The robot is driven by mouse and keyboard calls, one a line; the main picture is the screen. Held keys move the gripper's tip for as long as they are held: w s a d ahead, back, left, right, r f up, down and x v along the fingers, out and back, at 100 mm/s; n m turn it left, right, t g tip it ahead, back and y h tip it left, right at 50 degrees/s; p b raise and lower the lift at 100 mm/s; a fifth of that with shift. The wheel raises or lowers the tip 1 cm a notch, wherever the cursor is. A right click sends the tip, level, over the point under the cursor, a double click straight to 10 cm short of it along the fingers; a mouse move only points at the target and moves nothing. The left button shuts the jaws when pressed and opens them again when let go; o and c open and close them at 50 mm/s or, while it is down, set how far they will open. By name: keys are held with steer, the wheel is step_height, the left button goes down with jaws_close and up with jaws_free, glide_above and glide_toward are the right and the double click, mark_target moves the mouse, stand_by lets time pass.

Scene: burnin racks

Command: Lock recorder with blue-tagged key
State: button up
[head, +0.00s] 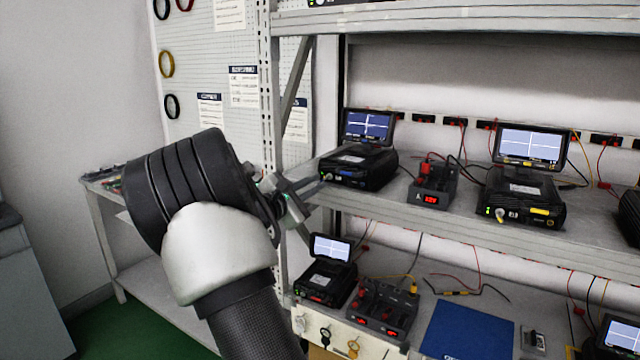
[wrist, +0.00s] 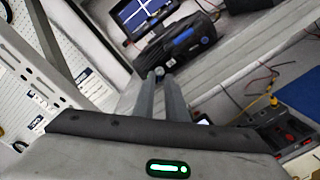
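A black recorder (head: 357,166) with a raised, lit screen and a blue label (head: 345,173) on its front stands at the left end of the upper shelf. It also shows in the wrist view (wrist: 180,48). My gripper (head: 318,181) is at the recorder's front left corner. In the wrist view its two grey fingers (wrist: 160,77) point at the lower left of the recorder's front, close together with a narrow gap. A small light spot shows by the fingertips, too small to identify. I cannot make out a blue-tagged key; the fingertips may hide it.
Another recorder (head: 522,194) with a yellow label and a red-display power unit (head: 433,186) stand to the right. The lower shelf holds a recorder (head: 326,277), a double power unit (head: 383,309) and a blue mat (head: 468,331). Key-like items (head: 326,338) hang below its front edge.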

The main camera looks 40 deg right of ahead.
mark_target(330, 178)
steer(key=shift+x, duration=1.5)
steer(key=shift+c, duration=0.5)
jaws_close()
